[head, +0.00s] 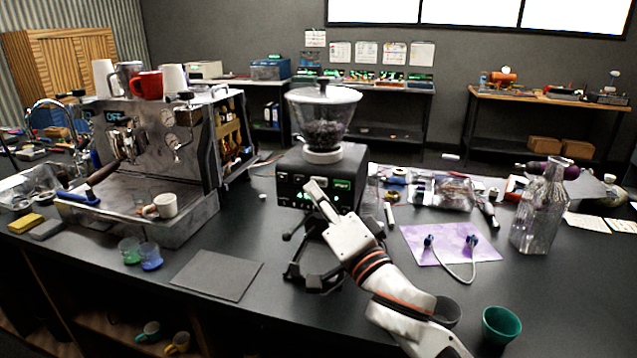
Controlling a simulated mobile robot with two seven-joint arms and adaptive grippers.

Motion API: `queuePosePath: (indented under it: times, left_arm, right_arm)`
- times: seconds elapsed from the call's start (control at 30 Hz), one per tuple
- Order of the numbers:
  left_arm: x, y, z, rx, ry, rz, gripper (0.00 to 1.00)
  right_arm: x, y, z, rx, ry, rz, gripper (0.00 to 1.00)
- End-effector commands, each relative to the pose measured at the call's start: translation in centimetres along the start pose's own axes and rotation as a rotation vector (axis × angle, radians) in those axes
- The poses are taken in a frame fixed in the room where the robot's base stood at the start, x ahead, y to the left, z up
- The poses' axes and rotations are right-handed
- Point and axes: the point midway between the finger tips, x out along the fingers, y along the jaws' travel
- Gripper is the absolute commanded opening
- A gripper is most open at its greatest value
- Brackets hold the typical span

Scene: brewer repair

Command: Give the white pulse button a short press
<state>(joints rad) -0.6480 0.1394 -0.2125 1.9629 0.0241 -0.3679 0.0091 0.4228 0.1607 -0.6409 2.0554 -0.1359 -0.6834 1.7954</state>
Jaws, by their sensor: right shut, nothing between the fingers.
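The coffee grinder (293,167) stands mid-bench, a black box with a clear bean hopper (324,115) on top. Its front panel has several green lights (342,186). My right gripper (316,187) is shut and empty, with its fingertips at the front panel. The fingers and hand cover part of the panel. I cannot make out the white pulse button, and I cannot tell whether the fingertips touch the panel. My left gripper is not in view.
A silver espresso machine (205,140) with cups on top stands at the left. A dark mat (216,275) lies in front. A purple sheet (420,243) with a cable, a glass bottle (541,215) and a green cup (501,325) are at the right.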

Motion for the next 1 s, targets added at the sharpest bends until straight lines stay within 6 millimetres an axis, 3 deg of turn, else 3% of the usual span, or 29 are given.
queuePosePath:
  times: [1.0]
  left_arm:
    - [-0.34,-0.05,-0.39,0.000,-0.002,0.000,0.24]
  right_arm:
    - [0.61,0.45,-0.43,0.000,0.000,0.000,0.00]
